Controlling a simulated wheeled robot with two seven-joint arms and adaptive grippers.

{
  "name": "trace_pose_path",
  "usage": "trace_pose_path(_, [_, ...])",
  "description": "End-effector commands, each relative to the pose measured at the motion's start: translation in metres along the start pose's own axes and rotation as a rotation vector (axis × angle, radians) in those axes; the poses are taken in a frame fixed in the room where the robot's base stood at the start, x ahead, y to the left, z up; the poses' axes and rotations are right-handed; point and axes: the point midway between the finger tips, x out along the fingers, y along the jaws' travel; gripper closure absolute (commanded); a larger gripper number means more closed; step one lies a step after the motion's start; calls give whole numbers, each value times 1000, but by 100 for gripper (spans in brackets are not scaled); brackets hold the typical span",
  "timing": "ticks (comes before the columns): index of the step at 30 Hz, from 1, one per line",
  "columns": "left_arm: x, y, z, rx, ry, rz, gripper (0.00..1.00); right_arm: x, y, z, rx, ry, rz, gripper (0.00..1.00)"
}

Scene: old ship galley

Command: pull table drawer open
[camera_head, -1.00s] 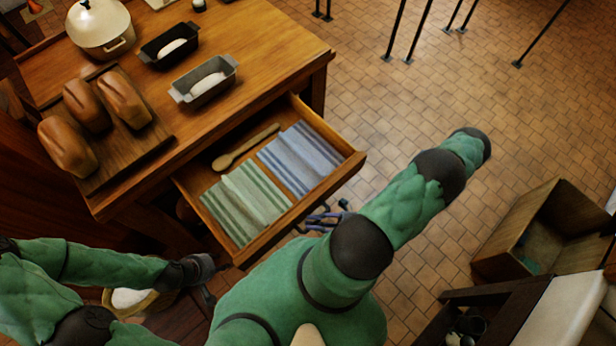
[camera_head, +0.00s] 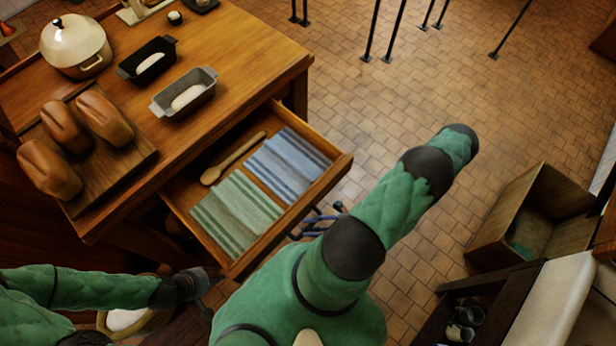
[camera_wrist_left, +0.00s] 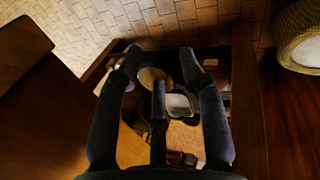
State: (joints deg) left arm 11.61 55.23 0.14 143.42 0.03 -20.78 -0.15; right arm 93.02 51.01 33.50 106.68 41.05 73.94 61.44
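The table drawer (camera_head: 301,213) stands well out from the wooden table (camera_head: 240,62). Inside lie green striped cloths, blue striped cloths and a wooden spoon. My right gripper (camera_head: 318,221) is just outside the drawer's front, partly hidden by my arm. I cannot tell whether its fingers touch or hold the drawer. My left gripper (camera_head: 205,303) is low at the left, near the drawer's front left corner and apart from it. In the left wrist view its fingers (camera_wrist_left: 159,62) are spread with nothing between them. Any drawer handle is hidden.
On the table are loaves on a board (camera_head: 127,158), two loaf tins (camera_head: 186,106) and a white pot (camera_head: 75,48). A basket (camera_head: 152,322) stands below my left gripper. A wooden crate (camera_head: 490,235) is on the floor at right. Tiled floor beyond the drawer is clear.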

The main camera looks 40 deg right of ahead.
Motion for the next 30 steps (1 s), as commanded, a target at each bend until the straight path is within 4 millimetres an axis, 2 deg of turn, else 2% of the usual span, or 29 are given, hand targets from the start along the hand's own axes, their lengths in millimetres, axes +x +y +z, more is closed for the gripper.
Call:
trace_pose_path(9, [0, 0, 0, 0, 0, 0, 60, -62, -1, 0, -2, -3, -6, 68])
trace_pose_path(15, [0, 0, 0, 0, 0, 0, 60, -93, -1, 0, -2, -1, -4, 68])
trace_pose_path(21, [0, 0, 0, 0, 0, 0, 60, -107, 0, 0, -1, -1, -3, 68])
trace_pose_path(30, [0, 0, 0, 0, 0, 0, 60, -108, 0, 0, -1, -1, -2, 68])
